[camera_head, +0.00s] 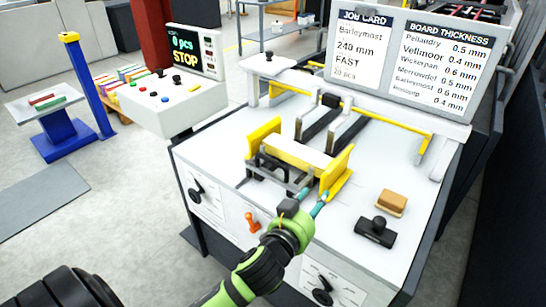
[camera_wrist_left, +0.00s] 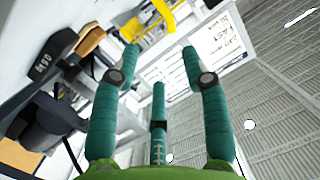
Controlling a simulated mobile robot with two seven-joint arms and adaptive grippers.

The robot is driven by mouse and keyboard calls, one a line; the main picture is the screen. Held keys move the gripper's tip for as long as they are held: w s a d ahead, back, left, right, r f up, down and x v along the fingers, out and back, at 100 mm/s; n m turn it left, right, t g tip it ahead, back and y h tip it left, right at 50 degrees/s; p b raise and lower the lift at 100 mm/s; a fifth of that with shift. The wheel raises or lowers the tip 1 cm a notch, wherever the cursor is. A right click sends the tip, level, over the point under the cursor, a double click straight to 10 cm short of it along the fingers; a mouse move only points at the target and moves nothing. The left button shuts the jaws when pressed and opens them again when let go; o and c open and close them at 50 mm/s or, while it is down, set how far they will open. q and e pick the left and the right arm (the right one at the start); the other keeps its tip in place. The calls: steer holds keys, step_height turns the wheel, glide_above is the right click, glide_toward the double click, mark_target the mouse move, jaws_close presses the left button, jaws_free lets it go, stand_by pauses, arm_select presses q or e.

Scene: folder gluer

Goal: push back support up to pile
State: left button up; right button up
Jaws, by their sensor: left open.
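A pale, cream pile (camera_head: 298,153) sits between two yellow side guides (camera_head: 340,172) on the white machine top. A dark metal frame with rods (camera_head: 272,168) stands at the near side of the pile and looks like the back support. Whether it touches the pile I cannot tell. My left gripper (camera_head: 310,203), with teal fingers, is just in front of the right yellow guide, at the near end of the rods. In the left wrist view its three fingers (camera_wrist_left: 160,75) are spread with nothing between them. My right gripper is not in view.
A tan block (camera_head: 391,203) and a black-handled tool (camera_head: 375,231) lie on the machine top to the right. An orange lever (camera_head: 252,222) and black knobs are on the front panel. A control box (camera_head: 175,100) stands at the left.

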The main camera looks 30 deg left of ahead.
arm_select(q)
steer(key=w+d+r+m+t+h, duration=0.2)
steer(key=d+r+m+h, duration=0.1)
steer(key=r, duration=0.3)
steer(key=w+d+r+m+t+h, duration=0.2)
steer(key=d+r+h, duration=0.1)
steer(key=r, duration=0.3)
steer(key=s+d+r+m+g+h, duration=0.1)
steer(key=d+r+m+g+h, duration=0.4)
steer(key=d+m+g+h, duration=0.6)
steer(key=g+y, duration=0.7)
steer(key=y, duration=0.9)
glide_toward(274, 163)
steer(key=f, duration=0.1)
steer(key=shift+m, duration=0.4)
steer(key=f, duration=0.2)
steer(key=w+f+p, duration=0.1)
steer(key=f, duration=0.4)
steer(key=shift+w+d, duration=0.15)
steer(key=shift+w, duration=0.1)
steer(key=shift+c, duration=0.4)
